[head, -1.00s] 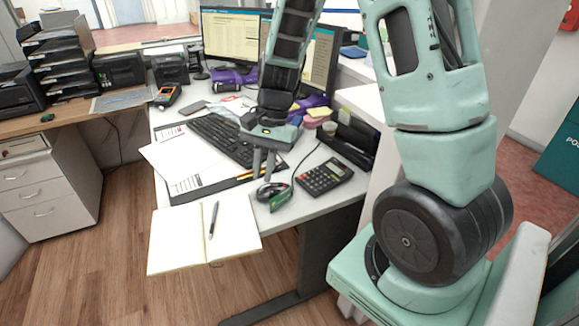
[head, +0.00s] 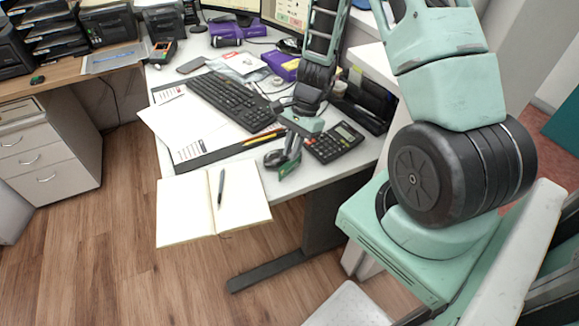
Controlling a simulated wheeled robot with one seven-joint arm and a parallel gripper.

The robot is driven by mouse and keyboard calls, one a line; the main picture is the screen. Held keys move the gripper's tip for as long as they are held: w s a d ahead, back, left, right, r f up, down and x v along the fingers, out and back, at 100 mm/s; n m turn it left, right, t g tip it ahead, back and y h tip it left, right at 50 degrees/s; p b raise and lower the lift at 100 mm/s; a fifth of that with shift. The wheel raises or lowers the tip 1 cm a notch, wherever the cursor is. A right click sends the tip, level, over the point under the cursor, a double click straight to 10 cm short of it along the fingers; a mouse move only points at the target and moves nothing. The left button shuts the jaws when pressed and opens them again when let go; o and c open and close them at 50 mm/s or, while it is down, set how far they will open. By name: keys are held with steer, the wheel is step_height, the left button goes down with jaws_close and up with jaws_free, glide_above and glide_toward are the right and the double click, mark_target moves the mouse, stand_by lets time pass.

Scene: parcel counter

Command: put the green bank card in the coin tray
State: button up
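A small dark green flat piece (head: 289,168), which looks like the green bank card, is at the front edge of the white desk. It sits beside a dark rounded object (head: 273,157) that I cannot name for sure. My gripper (head: 290,154) points down right over the green piece. Its fingers overlap the piece and the dark object, so I cannot tell whether they are closed on it. I cannot pick out the coin tray with certainty in the head view.
A calculator (head: 334,142) lies just right of my gripper. A keyboard (head: 231,100) and papers (head: 185,125) are to the left. An open notebook (head: 213,205) with a pen overhangs the front edge. A black organiser (head: 362,106) stands behind the calculator.

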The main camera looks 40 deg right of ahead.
mark_target(288, 174)
steer(key=shift+x, duration=2.95)
steer(key=shift+s+d, duration=0.1)
steer(key=shift+d, duration=0.05)
jaws_close()
